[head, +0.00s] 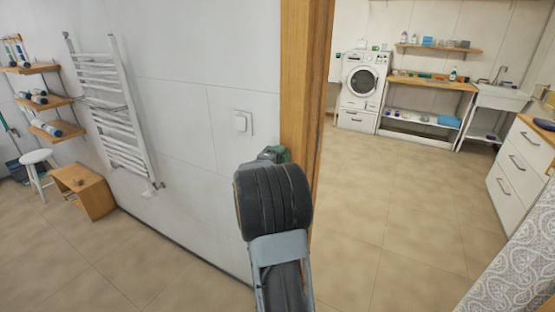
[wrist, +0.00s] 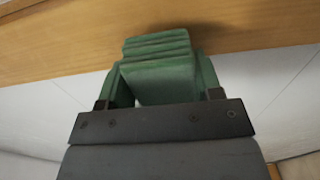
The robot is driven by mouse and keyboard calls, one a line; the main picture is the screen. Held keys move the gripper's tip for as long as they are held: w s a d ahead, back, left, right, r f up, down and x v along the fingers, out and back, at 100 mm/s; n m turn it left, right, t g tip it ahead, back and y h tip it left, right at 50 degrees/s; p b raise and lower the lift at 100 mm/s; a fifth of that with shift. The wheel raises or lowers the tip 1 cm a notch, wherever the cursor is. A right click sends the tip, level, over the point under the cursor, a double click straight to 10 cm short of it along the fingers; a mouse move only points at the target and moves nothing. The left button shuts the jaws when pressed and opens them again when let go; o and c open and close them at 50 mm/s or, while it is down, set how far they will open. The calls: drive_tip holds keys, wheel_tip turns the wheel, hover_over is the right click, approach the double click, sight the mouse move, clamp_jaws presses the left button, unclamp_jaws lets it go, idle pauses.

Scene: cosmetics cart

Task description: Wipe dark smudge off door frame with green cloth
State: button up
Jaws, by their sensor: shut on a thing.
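The green cloth (wrist: 158,78) is a folded, layered bundle between the fingers of my gripper (wrist: 160,90) in the wrist view. My gripper is shut on it. The cloth's far edge lies against or very close to the wooden door frame (wrist: 60,50); I cannot tell if it touches. In the head view the door frame (head: 303,90) stands upright, and a bit of the green cloth (head: 284,154) shows beside it, past my arm. A dark patch above the cloth in the wrist view could be shadow or smudge; I cannot tell which. My arm hides the frame's lower part.
A white wall with a light switch (head: 242,122) and a towel rail (head: 108,100) is left of the frame. A stool (head: 36,158) and a wooden bench (head: 88,192) stand far left. Through the doorway are a washing machine (head: 361,80), drawers (head: 520,165) and open tiled floor.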

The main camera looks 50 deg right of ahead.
sight(295, 154)
drive_tip(key=shift+b+x, duration=0.5)
drive_tip(key=shift+x, duration=0.6)
drive_tip(key=shift+s, duration=0.1)
drive_tip(key=shift+s+d+f+b, duration=0.15)
drive_tip(key=shift+s+b, duration=0.45)
drive_tip(key=shift+b, duration=0.35)
drive_tip(key=shift+s+b, duration=0.3)
drive_tip(key=shift+s, duration=0.15)
drive_tip(key=shift+s+d+b, duration=0.35)
drive_tip(key=shift+s+b, duration=0.45)
drive_tip(key=shift+b, duration=0.15)
drive_tip(key=shift+b, duration=0.5)
drive_tip(key=shift+w+r, duration=0.1)
drive_tip(key=shift+r, duration=0.1)
